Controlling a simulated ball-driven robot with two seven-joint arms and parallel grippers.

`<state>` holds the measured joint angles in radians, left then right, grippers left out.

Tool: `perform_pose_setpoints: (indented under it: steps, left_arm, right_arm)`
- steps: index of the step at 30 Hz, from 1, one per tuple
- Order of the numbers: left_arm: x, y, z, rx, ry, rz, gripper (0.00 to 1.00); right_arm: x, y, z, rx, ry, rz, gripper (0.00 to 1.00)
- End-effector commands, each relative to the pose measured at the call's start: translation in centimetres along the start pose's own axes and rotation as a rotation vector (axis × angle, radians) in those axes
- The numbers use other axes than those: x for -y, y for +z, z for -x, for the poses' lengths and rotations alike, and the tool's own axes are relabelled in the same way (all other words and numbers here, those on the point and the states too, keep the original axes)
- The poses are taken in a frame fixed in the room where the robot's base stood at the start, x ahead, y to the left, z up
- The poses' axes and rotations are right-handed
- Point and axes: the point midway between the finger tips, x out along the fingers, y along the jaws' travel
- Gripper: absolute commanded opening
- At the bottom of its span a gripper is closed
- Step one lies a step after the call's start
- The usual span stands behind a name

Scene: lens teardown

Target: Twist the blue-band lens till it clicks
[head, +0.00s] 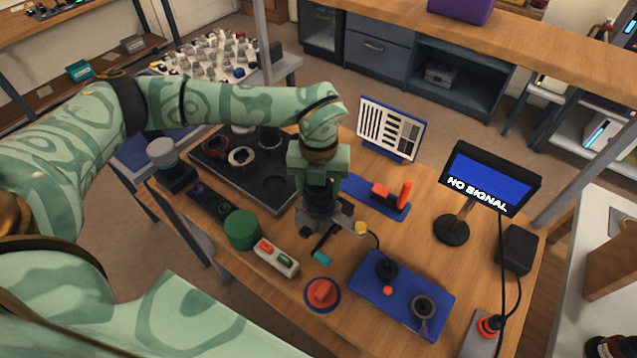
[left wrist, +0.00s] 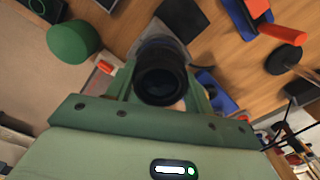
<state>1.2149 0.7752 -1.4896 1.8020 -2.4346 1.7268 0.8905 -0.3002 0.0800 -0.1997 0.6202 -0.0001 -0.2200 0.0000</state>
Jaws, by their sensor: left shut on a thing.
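My left gripper (head: 318,205) points down over the middle of the wooden table. It is shut on a black lens (left wrist: 160,76), which shows end-on between the fingers in the left wrist view. No blue band can be made out on it, as the fingers and the view angle hide its side. Just below the gripper in the head view is a grey fixture with a yellow knob (head: 361,228) and a teal-tipped lever (head: 321,257). Whether the lens is seated in it is hidden. My right gripper is not in view.
A dark tray (head: 222,178) with ringed lenses lies left. A monitor (head: 489,180) reads "NO SIGNAL". A test chart (head: 391,128) stands behind.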

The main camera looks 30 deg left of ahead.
Motion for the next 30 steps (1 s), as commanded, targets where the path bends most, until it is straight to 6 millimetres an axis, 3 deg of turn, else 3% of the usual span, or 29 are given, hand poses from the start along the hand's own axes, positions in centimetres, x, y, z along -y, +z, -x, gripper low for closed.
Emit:
perform_pose_setpoints:
  steps: [12,21,30]
  left_arm:
    - [0.0,0.0,0.1,0.002,0.000,-0.223,0.23]
    - [0.0,0.0,0.1,0.001,0.000,-0.242,0.23]
    - [0.0,0.1,0.1,0.002,-0.001,-0.451,0.23]
  right_arm:
    - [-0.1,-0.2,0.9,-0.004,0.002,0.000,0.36]
    - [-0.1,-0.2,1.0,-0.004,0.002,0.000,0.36]
    - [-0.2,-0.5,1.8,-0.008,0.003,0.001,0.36]
